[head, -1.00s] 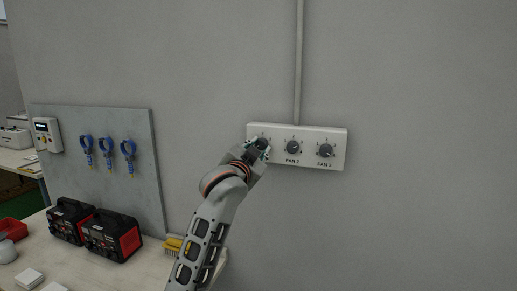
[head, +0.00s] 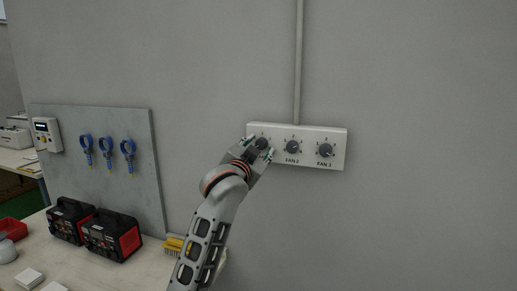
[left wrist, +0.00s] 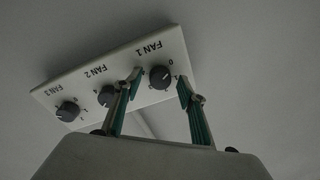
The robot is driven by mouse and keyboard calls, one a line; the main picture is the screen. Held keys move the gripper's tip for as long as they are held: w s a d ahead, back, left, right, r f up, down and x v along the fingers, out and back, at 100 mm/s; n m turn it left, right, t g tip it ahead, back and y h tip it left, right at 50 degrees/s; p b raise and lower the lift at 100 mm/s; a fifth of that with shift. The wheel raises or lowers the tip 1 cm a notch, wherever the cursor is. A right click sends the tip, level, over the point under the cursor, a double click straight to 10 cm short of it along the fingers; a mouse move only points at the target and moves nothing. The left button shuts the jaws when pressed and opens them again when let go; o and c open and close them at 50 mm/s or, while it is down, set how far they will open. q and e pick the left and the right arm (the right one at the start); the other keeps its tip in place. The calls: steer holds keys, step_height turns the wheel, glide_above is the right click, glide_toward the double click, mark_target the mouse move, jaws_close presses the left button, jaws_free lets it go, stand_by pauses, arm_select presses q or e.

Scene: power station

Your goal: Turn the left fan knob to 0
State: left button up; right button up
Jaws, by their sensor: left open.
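The white fan panel (head: 310,160) is fixed to the grey wall and carries three dark round knobs in a row. The left fan knob (head: 262,143) is at the panel's left end. In the left wrist view this knob (left wrist: 160,77), labelled FAN 1, lies between the open green-lined fingers of my left gripper (left wrist: 162,84), with gaps beside it. A 0 is printed near it; I cannot read its pointer surely. In the head view my left gripper (head: 259,147) is at the knob, its fingers apart. My right gripper is not in view.
The FAN 2 knob (head: 292,147) and FAN 3 knob (head: 326,150) sit right of it. In the left wrist view one finger overlaps the FAN 2 knob (left wrist: 107,96). A conduit (head: 298,60) runs up the wall. A workbench (head: 140,270) is at lower left. The wall to the right is clear.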

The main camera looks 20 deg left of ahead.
arm_select(q)
steer(key=shift+s, duration=0.1)
steer(key=s, duration=1.1)
steer(key=shift+s+f, duration=0.25)
steer(key=shift+s, duration=0.15)
steer(key=shift+d+f, duration=0.1)
steer(key=s+f+g+h, duration=0.1)
steer(key=s+f+g, duration=0.15)
steer(key=f, duration=1.35)
steer(key=s+f+g, duration=0.2)
steer(key=s+f, duration=0.2)
steer(key=f, duration=1.2)
steer(key=s+f+n+g+h, duration=0.1)
steer(key=s+f+n+g, duration=0.1)
steer(key=s+f, duration=2.3)
steer(key=shift+f+g, duration=0.5)
steer(key=shift+g, duration=0.25)
